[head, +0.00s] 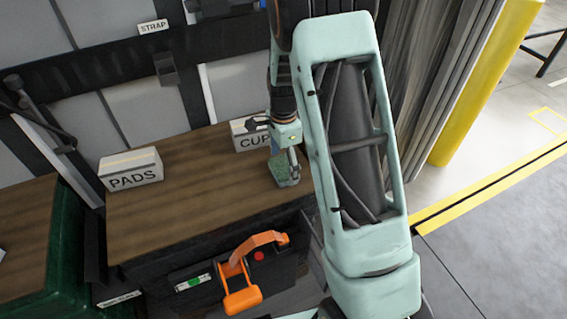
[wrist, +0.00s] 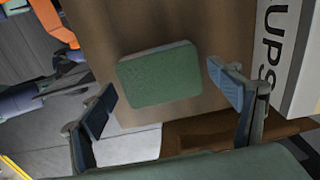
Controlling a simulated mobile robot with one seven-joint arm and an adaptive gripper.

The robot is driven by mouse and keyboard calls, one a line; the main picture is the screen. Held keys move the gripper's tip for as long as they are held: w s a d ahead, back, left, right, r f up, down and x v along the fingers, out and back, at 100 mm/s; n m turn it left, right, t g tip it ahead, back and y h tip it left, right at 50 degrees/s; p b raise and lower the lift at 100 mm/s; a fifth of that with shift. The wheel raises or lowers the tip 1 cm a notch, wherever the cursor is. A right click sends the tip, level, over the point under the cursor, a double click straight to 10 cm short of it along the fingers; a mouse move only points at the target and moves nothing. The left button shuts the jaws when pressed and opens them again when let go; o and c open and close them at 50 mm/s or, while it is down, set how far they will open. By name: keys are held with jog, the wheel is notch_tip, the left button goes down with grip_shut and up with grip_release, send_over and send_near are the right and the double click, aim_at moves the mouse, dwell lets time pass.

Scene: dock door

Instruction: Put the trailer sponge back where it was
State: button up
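The green sponge (head: 285,174) lies on the brown wooden top (head: 190,195), near its right end and front edge. In the wrist view the sponge (wrist: 160,78) shows as a green block with a paler side, flat on the wood. My gripper (head: 288,152) is right over or beside the sponge in the head view and partly covers it. In the wrist view my gripper (wrist: 160,80) is open, with a blue-padded finger on each side of the sponge and visible gaps to both. I cannot tell how far above it the fingertips are.
A box marked PADS (head: 131,168) stands at the left of the wood. A box marked CUPS (head: 249,134) stands close behind my gripper. An orange handle (head: 252,258) sticks out below the front edge. A green bin (head: 62,250) is at left. The middle of the wood is clear.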

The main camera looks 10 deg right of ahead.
aim_at(283, 167)
notch_tip(283, 167, up, 12)
jog(key=p, duration=0.1)
jog(key=shift+r+p, duration=0.2)
jog(key=shift+p, duration=0.15)
dwell(0.6)
